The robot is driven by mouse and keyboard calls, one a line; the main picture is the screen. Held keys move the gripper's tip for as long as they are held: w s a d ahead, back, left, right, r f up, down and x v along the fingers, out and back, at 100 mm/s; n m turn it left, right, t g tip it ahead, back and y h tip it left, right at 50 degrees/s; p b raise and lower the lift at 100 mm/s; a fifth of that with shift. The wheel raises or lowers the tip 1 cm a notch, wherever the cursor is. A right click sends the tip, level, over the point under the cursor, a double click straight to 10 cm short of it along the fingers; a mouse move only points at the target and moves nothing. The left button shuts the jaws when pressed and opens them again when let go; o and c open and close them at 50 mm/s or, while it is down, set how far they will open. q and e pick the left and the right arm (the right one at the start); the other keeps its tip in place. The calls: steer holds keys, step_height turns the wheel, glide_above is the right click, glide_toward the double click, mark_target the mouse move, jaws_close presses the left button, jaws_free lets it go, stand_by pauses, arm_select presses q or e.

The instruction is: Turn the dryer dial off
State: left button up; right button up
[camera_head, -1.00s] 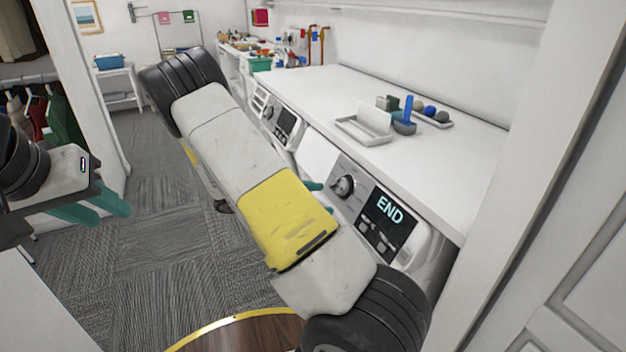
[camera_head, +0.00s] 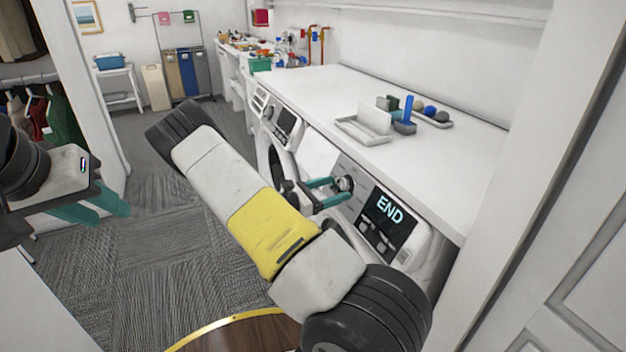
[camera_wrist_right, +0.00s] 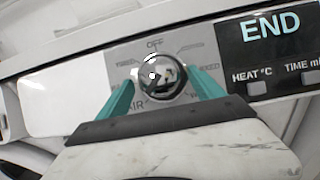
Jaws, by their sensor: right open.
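The dryer (camera_head: 425,245) stands at the right under the white counter, its dark display (camera_head: 385,220) reading END. Its round silver dial (camera_head: 345,183) is left of the display. In the right wrist view the dial (camera_wrist_right: 160,76) sits between my fingers, with OFF printed above it; I cannot tell where its pointer is. My right gripper (camera_head: 339,189) is open, with one teal finger on each side of the dial; it also shows in the right wrist view (camera_wrist_right: 162,80). Contact with the dial is unclear. My left gripper (camera_head: 112,211) is open and empty at the far left.
A second white machine (camera_head: 276,138) stands beyond the dryer. The white counter (camera_head: 335,95) holds a tray and small items. A white door and frame (camera_head: 540,190) close off the right. Carpet (camera_head: 190,200) is clear on the left.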

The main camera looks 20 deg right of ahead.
steer(key=shift+c, duration=0.5)
steer(key=c, duration=1.3)
